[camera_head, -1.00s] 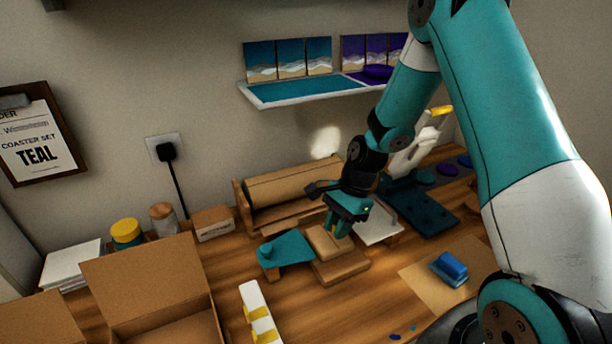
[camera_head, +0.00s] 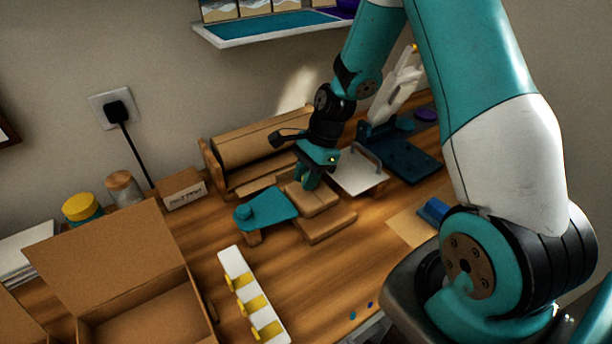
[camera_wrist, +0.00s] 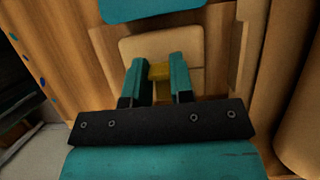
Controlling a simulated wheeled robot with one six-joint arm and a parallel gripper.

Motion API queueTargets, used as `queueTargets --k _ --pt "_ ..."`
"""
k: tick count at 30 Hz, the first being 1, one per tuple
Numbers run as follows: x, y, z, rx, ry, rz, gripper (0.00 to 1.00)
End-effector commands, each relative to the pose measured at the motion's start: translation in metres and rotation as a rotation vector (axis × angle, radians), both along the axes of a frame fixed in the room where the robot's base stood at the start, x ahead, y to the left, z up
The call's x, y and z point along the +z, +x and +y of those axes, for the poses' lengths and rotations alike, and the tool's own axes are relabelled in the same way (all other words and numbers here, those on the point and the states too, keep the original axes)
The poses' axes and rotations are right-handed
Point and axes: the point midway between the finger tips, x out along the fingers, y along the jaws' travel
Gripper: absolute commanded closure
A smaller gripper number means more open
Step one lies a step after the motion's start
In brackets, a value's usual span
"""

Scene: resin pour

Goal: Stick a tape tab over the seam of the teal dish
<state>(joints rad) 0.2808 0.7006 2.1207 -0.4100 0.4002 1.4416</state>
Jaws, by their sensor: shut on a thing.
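A tan wrapped packet (camera_head: 312,199) lies on a wooden block (camera_head: 328,228); it also shows in the wrist view (camera_wrist: 192,46). No bare dish shows at this spot; what the packet holds is hidden. My gripper (camera_head: 308,184) points down at the packet. In the wrist view, my gripper (camera_wrist: 160,75) is shut on a yellow tape tab (camera_wrist: 159,71) between its teal fingers. The tab is over the packet, near a line across its paper; I cannot tell whether it touches. More yellow tabs (camera_head: 246,280) sit on a white strip (camera_head: 232,262) at the front.
A flat teal piece (camera_head: 265,209) on a small support stands left of the block. A brown paper roll (camera_head: 260,149) lies behind. An open cardboard box (camera_head: 110,255) is at left. A white tray (camera_head: 358,173) and a dark teal board (camera_head: 408,160) are at right. The front middle table is clear.

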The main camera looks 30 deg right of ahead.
Motion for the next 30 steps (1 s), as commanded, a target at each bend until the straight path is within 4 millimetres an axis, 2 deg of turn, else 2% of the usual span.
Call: queueTargets --k 1,3,30 --pt "-0.0086 0.0002 0.0002 0.001 0.000 0.000 0.91" --pt "-0.0113 0.0002 0.0002 0.001 0.000 0.000 0.91" --pt "-0.0168 0.0002 0.0021 0.001 0.000 0.000 0.91"
